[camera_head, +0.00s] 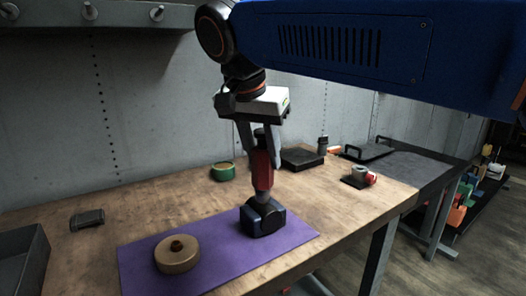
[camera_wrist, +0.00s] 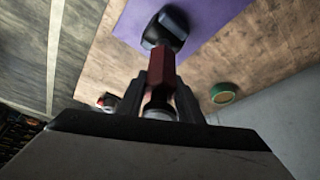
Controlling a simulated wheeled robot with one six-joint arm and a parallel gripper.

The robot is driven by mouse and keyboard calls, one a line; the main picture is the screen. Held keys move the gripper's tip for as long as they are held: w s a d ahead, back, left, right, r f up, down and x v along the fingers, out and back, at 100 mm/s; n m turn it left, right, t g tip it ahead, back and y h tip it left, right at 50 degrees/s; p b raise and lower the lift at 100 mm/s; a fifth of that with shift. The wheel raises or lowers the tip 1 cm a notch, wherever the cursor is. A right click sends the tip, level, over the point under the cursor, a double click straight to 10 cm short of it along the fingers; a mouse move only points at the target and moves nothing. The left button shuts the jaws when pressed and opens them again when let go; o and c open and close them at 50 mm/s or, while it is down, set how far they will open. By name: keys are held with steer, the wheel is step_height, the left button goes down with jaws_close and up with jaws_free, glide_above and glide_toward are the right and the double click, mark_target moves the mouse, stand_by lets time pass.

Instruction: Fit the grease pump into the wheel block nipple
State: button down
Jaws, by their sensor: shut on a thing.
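My gripper (camera_head: 259,150) points down and is shut around a red tool with a dark upper end, apparently the grease pump (camera_head: 262,172). The pump stands nearly upright. In the wrist view the pump (camera_wrist: 161,75) sits between the two fingers. Directly below it, on the purple mat, is a dark blue and black block (camera_head: 263,220), which may be the wheel block; it also shows in the wrist view (camera_wrist: 166,30). The pump's lower end meets or nearly meets the block's rounded top; I cannot tell whether they touch. No nipple is clearly visible.
The purple mat (camera_head: 225,270) also bears a tan disc with a brown hub (camera_head: 177,255). A green roll (camera_head: 223,171), a black box (camera_head: 301,159), a red-and-grey fitting (camera_head: 361,175) and a small dark item (camera_head: 87,219) lie around it. A grey bin (camera_head: 25,262) stands front left.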

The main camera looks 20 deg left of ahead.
steer(key=shift+f, duration=0.8)
steer(key=c, duration=1.2)
jaws_free()
steer(key=v, duration=1.7)
steer(key=w+d+f+n, duration=0.1)
steer(key=w+d+f, duration=0.1)
steer(key=d+f, duration=0.5)
steer(key=w+d+f, duration=0.3)
steer(key=d, duration=0.8)
steer(key=w+d+f+n, duration=0.15)
steer(key=d+f, duration=0.35)
steer(key=d, duration=0.5)
steer(key=shift+y, duration=0.4)
steer(key=s+d+f, duration=0.4)
steer(key=d+f, duration=0.2)
steer(key=f, duration=0.3)
steer(key=s+d+f, duration=0.4)
steer(key=d+f, duration=0.2)
steer(key=f, duration=0.2)
steer(key=s+d+f, duration=0.4)
steer(key=d+f, duration=0.2)
steer(key=f, duration=0.3)
steer(key=shift+s+f, duration=0.3)
steer(key=shift+s, duration=0.1)
